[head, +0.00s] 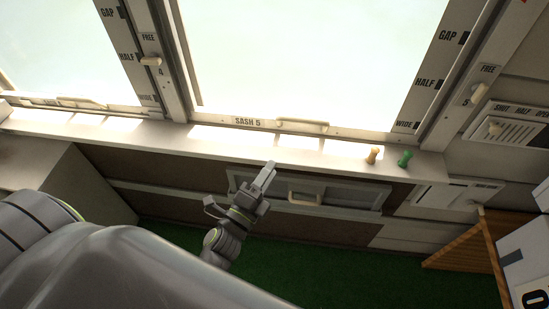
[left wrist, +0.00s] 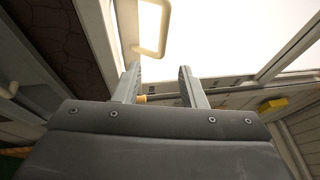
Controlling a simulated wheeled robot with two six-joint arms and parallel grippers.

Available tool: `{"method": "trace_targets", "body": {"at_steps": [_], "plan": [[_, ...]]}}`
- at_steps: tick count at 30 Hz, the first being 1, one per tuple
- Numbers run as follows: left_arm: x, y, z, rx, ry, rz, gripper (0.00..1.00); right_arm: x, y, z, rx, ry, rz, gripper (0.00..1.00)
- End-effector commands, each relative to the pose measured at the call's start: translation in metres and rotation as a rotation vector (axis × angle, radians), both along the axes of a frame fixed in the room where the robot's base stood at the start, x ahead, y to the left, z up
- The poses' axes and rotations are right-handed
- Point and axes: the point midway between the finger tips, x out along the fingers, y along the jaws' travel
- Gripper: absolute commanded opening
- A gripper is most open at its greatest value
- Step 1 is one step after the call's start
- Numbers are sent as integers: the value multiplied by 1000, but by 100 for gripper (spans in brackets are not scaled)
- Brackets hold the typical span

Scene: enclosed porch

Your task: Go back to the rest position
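My left gripper (head: 265,176) is in front of the white window sill (head: 225,142), below the closed-looking sash marked SASH 5 (head: 247,121). In the left wrist view my left gripper (left wrist: 160,84) has its two fingers well apart with nothing gripped between them. A cream handle (left wrist: 153,28) shows beyond the fingertips there. The large grey arm link across the lower left of the head view is mine. My right gripper is not in view.
A tan peg (head: 373,155) and a green peg (head: 405,158) stand on the sill at the right. A low panel with a cream handle (head: 305,198) is below the sill. Green floor (head: 330,265) looks clear.

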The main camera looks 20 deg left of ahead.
Motion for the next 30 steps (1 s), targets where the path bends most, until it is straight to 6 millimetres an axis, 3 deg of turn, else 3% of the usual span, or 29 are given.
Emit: {"method": "trace_targets", "body": {"at_steps": [7, 11, 14, 16, 20, 24, 26, 30], "plan": [[0, 0, -4, -8, 9, 0, 38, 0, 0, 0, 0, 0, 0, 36], [0, 5, -38, -96, 96, 8, 38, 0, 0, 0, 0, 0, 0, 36], [-5, 13, -95, -245, 241, 35, 38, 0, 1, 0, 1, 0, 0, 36], [-15, 21, -144, -375, 368, 75, 38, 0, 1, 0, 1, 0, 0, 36], [-49, 37, -234, -612, 599, 194, 38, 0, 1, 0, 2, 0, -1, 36], [-107, 56, -322, -846, 827, 382, 38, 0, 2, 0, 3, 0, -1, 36], [-138, 65, -355, -940, 914, 482, 38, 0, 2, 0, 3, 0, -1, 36], [-220, 85, -417, -1132, 1086, 754, 38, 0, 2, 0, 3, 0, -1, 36]]}}
